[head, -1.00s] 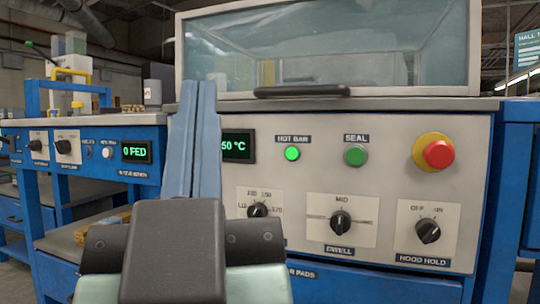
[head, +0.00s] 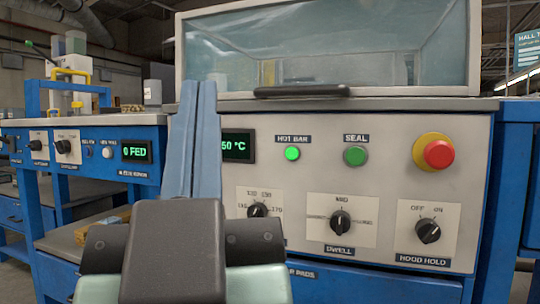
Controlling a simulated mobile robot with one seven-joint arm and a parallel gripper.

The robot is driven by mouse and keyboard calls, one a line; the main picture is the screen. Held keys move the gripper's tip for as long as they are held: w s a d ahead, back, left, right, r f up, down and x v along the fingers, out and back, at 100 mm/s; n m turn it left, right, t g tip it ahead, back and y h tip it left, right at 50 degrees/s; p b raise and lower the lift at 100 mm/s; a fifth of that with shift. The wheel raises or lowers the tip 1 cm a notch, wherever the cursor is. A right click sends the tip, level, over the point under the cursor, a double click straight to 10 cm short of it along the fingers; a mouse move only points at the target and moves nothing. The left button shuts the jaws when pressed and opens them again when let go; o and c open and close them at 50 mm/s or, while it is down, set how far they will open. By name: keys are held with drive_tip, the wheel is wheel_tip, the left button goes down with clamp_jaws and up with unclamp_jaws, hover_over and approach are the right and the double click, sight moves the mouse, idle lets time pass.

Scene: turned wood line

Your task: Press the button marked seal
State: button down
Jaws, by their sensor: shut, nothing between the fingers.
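The seal button (head: 355,156) is a green round button on the pale front panel (head: 380,184), under a label reading SEAL. It stands right of the lit green hot bar lamp (head: 292,153). My gripper (head: 207,84) is shut and empty, its two blue-grey fingers together and pointing up in the picture. It is left of the seal button and apart from it in the picture. It covers the panel's left part and some of the temperature display (head: 237,146).
A red stop button (head: 438,154) on a yellow ring is right of the seal button. Below are the dwell knob (head: 340,222) and hood hold knob (head: 428,230). A clear hood (head: 330,50) with a black handle (head: 302,91) is above. A blue feeder machine (head: 100,150) stands left.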

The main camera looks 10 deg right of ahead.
wheel_tip(320, 180, up, 31)
drive_tip(key=p, duration=3)
drive_tip(key=shift+f, duration=0.2)
